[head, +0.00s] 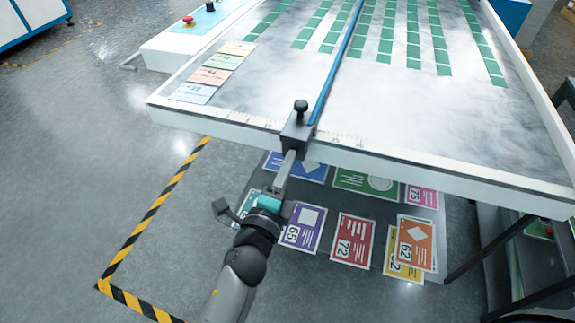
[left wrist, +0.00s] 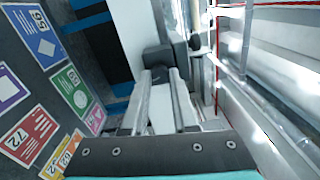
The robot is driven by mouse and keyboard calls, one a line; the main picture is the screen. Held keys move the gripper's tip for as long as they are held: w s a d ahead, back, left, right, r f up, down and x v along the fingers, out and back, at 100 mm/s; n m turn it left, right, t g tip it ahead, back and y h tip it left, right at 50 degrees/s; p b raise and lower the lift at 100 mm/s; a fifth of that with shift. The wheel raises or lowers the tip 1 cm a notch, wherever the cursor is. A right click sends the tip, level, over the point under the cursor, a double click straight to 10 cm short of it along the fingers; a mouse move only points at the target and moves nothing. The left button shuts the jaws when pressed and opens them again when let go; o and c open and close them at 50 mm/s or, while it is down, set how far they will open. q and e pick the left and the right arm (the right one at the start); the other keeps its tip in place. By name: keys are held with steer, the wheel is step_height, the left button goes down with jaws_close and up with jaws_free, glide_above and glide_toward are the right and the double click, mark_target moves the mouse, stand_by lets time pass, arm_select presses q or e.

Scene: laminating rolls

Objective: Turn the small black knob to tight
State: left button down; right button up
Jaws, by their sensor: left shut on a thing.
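The small black knob (head: 300,107) stands upright on top of a dark block (head: 297,131) at the near edge of the white table (head: 225,114). The block sits at the near end of a blue rail (head: 343,55). My left gripper (head: 290,154) reaches up from below. Its fingers (left wrist: 165,76) are shut on the dark block, which also shows in the left wrist view (left wrist: 158,57). The contact is partly hidden. My right gripper is not in view.
Colored cards (head: 351,240) lie on a dark mat below the table edge. Rows of green pieces (head: 413,52) and several pastel cards (head: 208,76) lie on the tabletop. A white console with a red button (head: 188,20) stands at the back left. Floor at left is clear.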

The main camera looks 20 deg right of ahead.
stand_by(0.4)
arm_select(q)
steer(key=c, duration=0.7)
jaws_free()
steer(key=shift+s, duration=0.1)
steer(key=v, duration=1.5)
steer(key=shift+a, duration=0.1)
steer(key=shift+f, duration=0.15)
steer(key=s+a+f+n+g+y, duration=0.15)
steer(key=a+f+n, duration=0.25)
steer(key=f, duration=0.5)
steer(key=a+f+n+g+y, duration=0.2)
steer(key=a+f+n+y, duration=0.15)
steer(key=f, duration=0.55)
steer(key=s+a+f+n+g+y, duration=0.1)
steer(key=a+f+n+g+y, duration=0.1)
steer(key=a+f+n, duration=0.5)
steer(key=s+a+f+n+g+y, duration=0.1)
steer(key=s+a+f+n+g, duration=0.1)
steer(key=s+f, duration=0.4)
steer(key=s+a+f+n+g+y, duration=0.1)
steer(key=s+a+f+n+g, duration=0.2)
steer(key=s+a+f, duration=0.3)
steer(key=s+a+f+n+g+y, duration=0.1)
steer(key=s+a+f+n+g, duration=0.1)
steer(key=s+a+f+n, duration=0.2)
steer(key=shift+s+f+n+y+p, duration=0.35)
steer(key=shift+s+f+y+p, duration=0.05)
steer(key=shift+s+f, duration=0.6)
